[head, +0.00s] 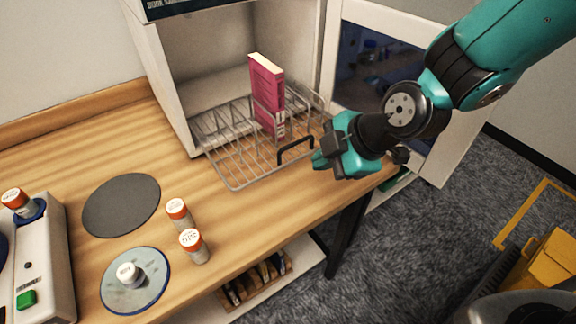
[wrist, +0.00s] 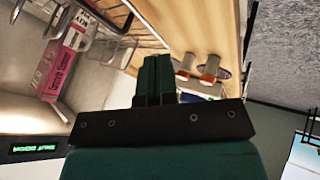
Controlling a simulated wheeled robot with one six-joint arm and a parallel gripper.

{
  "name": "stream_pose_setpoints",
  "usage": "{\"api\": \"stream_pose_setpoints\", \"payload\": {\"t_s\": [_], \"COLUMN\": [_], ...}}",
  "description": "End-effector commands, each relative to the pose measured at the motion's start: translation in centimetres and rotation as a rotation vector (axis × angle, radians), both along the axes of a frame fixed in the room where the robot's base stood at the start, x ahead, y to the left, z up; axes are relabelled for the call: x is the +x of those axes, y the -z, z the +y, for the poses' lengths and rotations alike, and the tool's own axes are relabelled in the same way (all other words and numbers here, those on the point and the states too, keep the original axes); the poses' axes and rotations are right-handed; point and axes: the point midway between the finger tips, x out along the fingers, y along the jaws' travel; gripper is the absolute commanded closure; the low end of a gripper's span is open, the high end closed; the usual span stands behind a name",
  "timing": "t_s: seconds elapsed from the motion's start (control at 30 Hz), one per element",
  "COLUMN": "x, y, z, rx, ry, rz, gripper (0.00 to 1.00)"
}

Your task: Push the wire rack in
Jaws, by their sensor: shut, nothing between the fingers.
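The grey wire rack (head: 222,158) sticks out of the open white cabinet (head: 172,75) onto the wooden table. A magenta book (head: 267,95) stands upright in the rack; the book also shows in the wrist view (wrist: 62,65). A black handle (head: 296,148) is at the rack's front right edge. My teal gripper (head: 318,160) is shut and empty, just right of the handle; I cannot tell whether they touch. In the wrist view the shut fingers (wrist: 157,65) point toward the table, with part of the rack (wrist: 110,48) at upper left.
The cabinet door (head: 440,150) stands open behind my arm. A white device (head: 45,260) is at far left.

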Motion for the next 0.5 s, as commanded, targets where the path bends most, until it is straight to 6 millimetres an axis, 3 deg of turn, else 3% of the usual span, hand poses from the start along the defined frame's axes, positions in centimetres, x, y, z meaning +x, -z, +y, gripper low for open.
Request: {"api": "stream_pose_setpoints", "payload": {"t_s": [0.5], "x": [3.1], "y": [7.1], "z": [5.1], "rx": [0.000], "ry": [0.001], "rz": [0.002], "gripper": [1.00]}}
